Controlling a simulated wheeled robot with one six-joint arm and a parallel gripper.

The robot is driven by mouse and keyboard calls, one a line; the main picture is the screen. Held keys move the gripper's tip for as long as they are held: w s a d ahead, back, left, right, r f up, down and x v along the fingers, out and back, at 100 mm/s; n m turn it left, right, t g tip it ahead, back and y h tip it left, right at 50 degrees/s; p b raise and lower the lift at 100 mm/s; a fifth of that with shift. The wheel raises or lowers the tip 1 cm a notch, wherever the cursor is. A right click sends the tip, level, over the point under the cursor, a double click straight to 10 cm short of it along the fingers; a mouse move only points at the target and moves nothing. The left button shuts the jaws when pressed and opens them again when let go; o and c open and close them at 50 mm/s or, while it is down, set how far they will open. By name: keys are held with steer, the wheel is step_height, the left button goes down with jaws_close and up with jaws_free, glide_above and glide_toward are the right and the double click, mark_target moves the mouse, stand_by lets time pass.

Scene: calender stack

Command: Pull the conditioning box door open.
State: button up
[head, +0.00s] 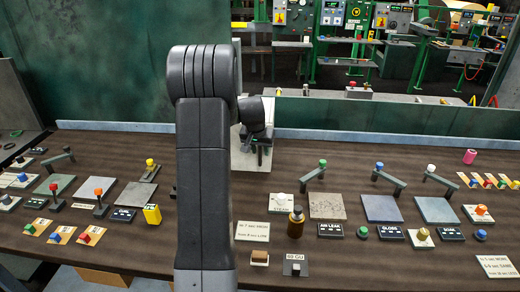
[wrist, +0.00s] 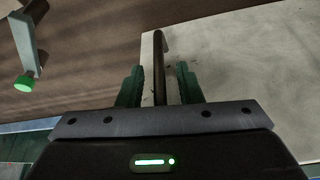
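A pale panel, likely the conditioning box door (wrist: 225,65), fills the right half of the wrist view. A dark bar handle (wrist: 159,62) runs along it, with a bent far end. My gripper (wrist: 159,80) is open, with one green finger on each side of the handle and a visible gap on both sides. In the head view the pale panel (head: 245,163) stands mid-table behind my arm, which hides much of it. My gripper (head: 258,150) is in front of the panel there; its fingers are too small and dark to judge.
A lever with a green knob (wrist: 25,83) is at the left of the wrist view. The brown table (head: 330,260) holds several levers, plates and labelled switches on both sides. A brown bottle (head: 296,224) stands right of my arm. A low green wall (head: 400,117) runs behind.

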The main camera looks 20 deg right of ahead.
jaws_close()
